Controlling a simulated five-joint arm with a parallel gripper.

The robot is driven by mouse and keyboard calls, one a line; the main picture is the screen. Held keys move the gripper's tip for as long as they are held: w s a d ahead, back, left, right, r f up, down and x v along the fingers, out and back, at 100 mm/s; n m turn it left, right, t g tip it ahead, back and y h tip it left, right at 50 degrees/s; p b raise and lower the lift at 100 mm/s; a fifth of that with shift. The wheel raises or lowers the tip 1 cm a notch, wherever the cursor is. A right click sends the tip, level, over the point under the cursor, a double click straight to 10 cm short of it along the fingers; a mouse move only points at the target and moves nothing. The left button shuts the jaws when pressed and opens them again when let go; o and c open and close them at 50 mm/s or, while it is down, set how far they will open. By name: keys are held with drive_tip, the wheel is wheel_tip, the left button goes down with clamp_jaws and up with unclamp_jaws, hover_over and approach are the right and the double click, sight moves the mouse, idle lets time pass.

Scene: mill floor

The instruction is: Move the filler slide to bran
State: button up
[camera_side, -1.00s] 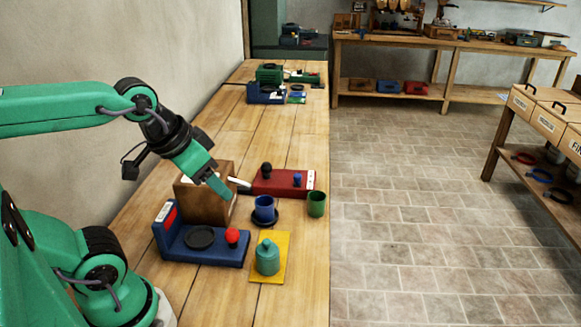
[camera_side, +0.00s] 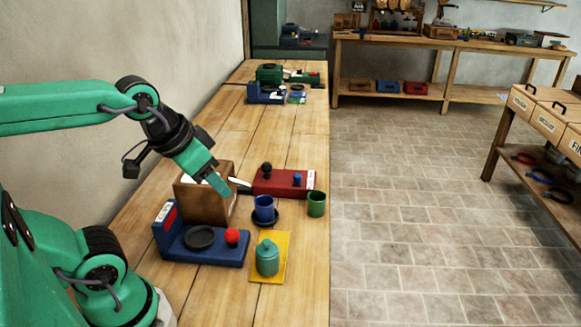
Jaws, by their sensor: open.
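My gripper (camera_side: 222,185) is open in the side view, its green fingers angled down at the upper front of a brown wooden box (camera_side: 203,199). I cannot tell whether the fingers touch the box. A pale bar with a dark part (camera_side: 239,183) shows just right of the fingertips, near a red block (camera_side: 270,184) with a black knob (camera_side: 266,169) and a blue knob (camera_side: 297,180). Which of these parts is the filler slide cannot be told. No bran label is readable. The side of the box facing right is seen edge-on and partly hidden by my gripper.
In front of the box is a blue base (camera_side: 205,253) with a black dish and red knob. A blue cup (camera_side: 264,207), a green cup (camera_side: 316,204) and a lidded green jar (camera_side: 268,258) on a yellow mat stand to the right.

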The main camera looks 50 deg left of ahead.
drive_tip(key=w+a+r+g, duration=0.1)
drive_tip(key=w+a+r, duration=0.15)
drive_tip(key=w, duration=0.55)
drive_tip(key=g, duration=0.5)
hover_over(298, 175)
wheel_tip(298, 175, down, 14)
drive_tip(key=shift+a+r, duration=0.1)
drive_tip(key=shift+f, duration=3.95)
